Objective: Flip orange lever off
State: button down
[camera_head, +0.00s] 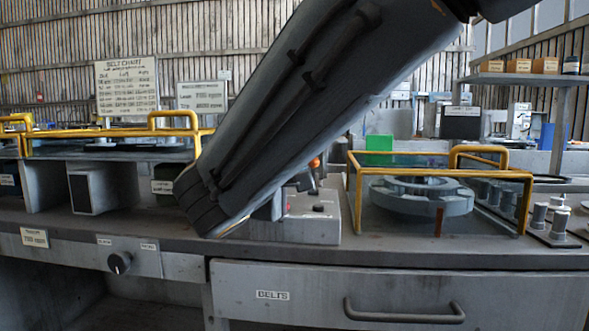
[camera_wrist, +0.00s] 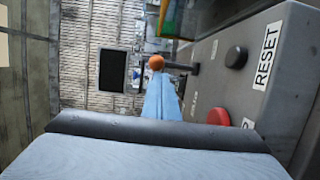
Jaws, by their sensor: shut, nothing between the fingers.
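The orange lever knob (camera_head: 315,162) stands above a grey control box (camera_head: 312,212), on a short dark stem, just right of my arm. In the wrist view the orange knob (camera_wrist: 156,62) shows at upper centre, with a dark rod reaching right to the box (camera_wrist: 205,85). My gripper (camera_wrist: 160,78) is shut and empty, its pale blue fingers pointing at the knob. The fingertips overlap the knob's lower edge in the picture; I cannot tell whether they touch it. In the head view my arm hides most of the gripper.
The box has a black button (camera_wrist: 236,57) by a RESET label and a red button (camera_wrist: 220,117) close to my fingers. Right of the box, a yellow guard frame (camera_head: 440,173) surrounds a round grey housing (camera_head: 415,198). A BELTS drawer (camera_head: 400,300) lies below the bench edge.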

dwell(0.7)
jog(key=v, duration=0.7)
jog(key=shift+s+a+p, duration=0.15)
jog(key=shift+s+p, duration=0.25)
